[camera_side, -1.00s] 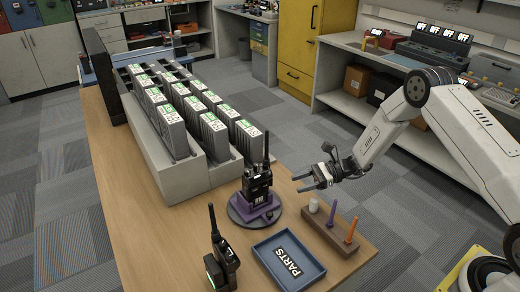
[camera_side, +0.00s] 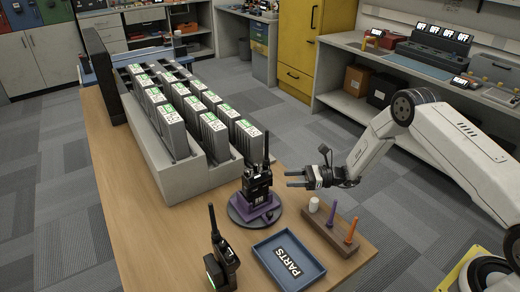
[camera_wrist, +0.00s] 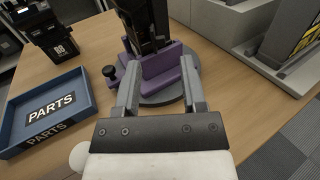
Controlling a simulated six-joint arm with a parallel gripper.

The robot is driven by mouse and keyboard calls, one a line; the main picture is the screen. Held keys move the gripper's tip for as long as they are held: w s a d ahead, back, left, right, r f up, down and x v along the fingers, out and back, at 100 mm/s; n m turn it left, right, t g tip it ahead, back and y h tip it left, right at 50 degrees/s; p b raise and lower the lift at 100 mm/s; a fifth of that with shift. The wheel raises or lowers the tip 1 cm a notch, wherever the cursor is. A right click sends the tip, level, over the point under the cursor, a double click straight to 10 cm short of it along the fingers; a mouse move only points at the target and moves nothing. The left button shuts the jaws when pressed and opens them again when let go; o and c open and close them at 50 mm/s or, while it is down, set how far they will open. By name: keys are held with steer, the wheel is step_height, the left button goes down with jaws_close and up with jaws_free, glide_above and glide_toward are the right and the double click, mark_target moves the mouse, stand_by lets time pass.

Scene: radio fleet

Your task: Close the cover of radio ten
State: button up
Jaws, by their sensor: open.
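A black radio (camera_side: 257,180) with an antenna stands upright in a purple holder (camera_side: 259,208) on a round dark turntable (camera_side: 240,217). Its label is too small to read surely, and I cannot tell how its cover stands. My gripper (camera_side: 290,179) is open and empty, just right of the radio and apart from it. In the wrist view my two fingers (camera_wrist: 161,95) point at the purple holder (camera_wrist: 170,75), with the lower part of the radio (camera_wrist: 146,22) beyond them. A second black radio (camera_side: 222,255) stands at the table's front; it also shows in the wrist view (camera_wrist: 55,35).
A blue PARTS tray (camera_side: 315,268) lies in front of the turntable. A brown block (camera_side: 322,232) with a white, a purple and an orange piece stands at the right. A grey rack (camera_side: 185,182) of several upright units fills the back. Bare table lies at the left.

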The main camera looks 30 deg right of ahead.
steer(key=shift+x, duration=2.35)
jaws_close()
